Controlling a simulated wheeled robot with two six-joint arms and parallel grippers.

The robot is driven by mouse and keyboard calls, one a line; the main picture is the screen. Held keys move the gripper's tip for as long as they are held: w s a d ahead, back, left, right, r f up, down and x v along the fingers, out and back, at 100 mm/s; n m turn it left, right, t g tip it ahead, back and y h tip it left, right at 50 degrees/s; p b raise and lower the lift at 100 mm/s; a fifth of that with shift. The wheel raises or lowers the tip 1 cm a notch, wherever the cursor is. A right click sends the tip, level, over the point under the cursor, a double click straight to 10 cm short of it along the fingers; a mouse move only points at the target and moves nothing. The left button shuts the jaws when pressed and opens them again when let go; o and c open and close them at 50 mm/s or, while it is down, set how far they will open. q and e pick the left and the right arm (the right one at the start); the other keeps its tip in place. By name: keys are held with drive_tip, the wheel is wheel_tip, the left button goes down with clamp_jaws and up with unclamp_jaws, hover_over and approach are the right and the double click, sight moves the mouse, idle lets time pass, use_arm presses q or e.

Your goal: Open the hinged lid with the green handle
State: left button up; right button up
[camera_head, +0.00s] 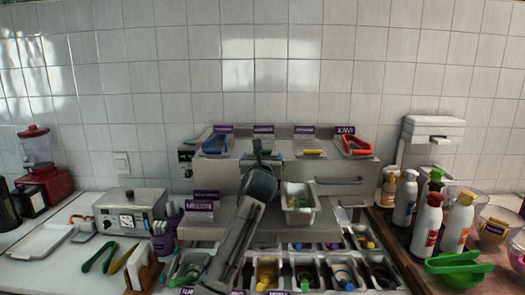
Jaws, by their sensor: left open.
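The steel topping unit (330,166) stands at the back against the tiled wall, with a row of hinged lids on top. The lids have coloured handles: a blue handle (215,144) at the left, a yellow handle (313,152) and a red handle (356,145) at the right. The lid with the green handle (273,153) is second from the left and looks shut; its handle is mostly hidden. My left gripper (258,147) reaches up from below and is open at this lid. I cannot tell whether it touches the handle. My right gripper is not in view.
A white container (299,203) stands right of my left arm. Several topping bins (307,272) line the front. A steel box (130,212), green tongs (98,257) and a red blender (42,165) are at the left.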

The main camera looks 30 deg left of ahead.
sight(263, 153)
use_arm(q)
drive_tip(key=x, duration=0.4)
drive_tip(key=shift+w+a+f+p, duration=0.1)
drive_tip(key=shift+w+f+p, duration=0.05)
drive_tip(key=shift+p, duration=0.25)
drive_tip(key=shift+w+a, duration=0.15)
drive_tip(key=shift+w, duration=0.15)
drive_tip(key=c, duration=1.3)
drive_tip(key=shift+w, duration=0.1)
drive_tip(key=shift+c, duration=0.3)
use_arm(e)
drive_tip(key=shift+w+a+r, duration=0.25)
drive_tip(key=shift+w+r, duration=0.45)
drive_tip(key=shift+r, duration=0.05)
